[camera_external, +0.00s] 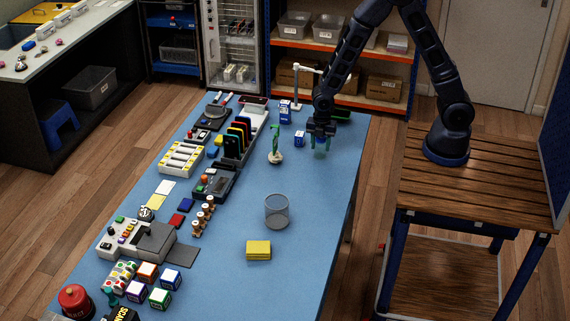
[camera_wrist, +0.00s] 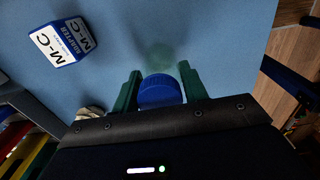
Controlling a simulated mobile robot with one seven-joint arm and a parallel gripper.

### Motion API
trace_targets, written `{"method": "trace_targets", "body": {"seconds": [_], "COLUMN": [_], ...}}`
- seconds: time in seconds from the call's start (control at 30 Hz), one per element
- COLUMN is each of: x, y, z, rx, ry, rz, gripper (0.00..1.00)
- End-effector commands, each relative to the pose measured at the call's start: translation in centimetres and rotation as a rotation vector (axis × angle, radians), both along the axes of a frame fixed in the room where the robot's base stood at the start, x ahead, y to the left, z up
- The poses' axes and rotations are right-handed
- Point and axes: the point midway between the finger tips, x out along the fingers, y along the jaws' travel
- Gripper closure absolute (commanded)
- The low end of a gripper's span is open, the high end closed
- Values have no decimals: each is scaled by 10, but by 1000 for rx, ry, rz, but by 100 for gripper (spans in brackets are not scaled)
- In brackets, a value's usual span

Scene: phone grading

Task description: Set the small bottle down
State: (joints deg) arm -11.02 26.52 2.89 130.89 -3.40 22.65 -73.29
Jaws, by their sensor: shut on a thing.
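The small bottle shows in the wrist view as a ribbed blue cap (camera_wrist: 160,90) between the two green fingers of my gripper (camera_wrist: 160,88). Its body is mostly hidden under the cap. In the external view my gripper (camera_external: 321,146) points down over the far right part of the blue table (camera_external: 320,190), shut on the bottle. The fingers there look green and blurred with the bottle, so its outline is hard to make out. A faint green patch lies on the table just beyond the cap in the wrist view. I cannot tell whether the bottle's base touches the table.
A green-topped item (camera_external: 275,146) stands farther left. A clear cup (camera_external: 277,211) and yellow block (camera_external: 258,250) stand nearer. Table right of the cup is bare.

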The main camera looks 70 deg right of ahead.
Motion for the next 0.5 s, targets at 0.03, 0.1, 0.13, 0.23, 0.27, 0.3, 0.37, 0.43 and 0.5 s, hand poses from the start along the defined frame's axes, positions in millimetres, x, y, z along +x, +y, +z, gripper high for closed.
{"method": "trace_targets", "body": {"seconds": [0.03,0.1,0.13,0.23,0.27,0.3,0.37,0.43,0.5], "x": [0,0,0,0,0,0,0,0,0], "y": [0,0,0,0,0,0,0,0,0], "z": [-2,-2,-2,-2,-2,-2,-2,-1,0], "rx": [0,0,0,0,0,0,0,0,0], "ry": [1,1,1,1,1,1,0,0,0], "rz": [0,0,0,0,0,0,0,0,0], "gripper": [81,49,43,35,35,35,35,35,35]}}
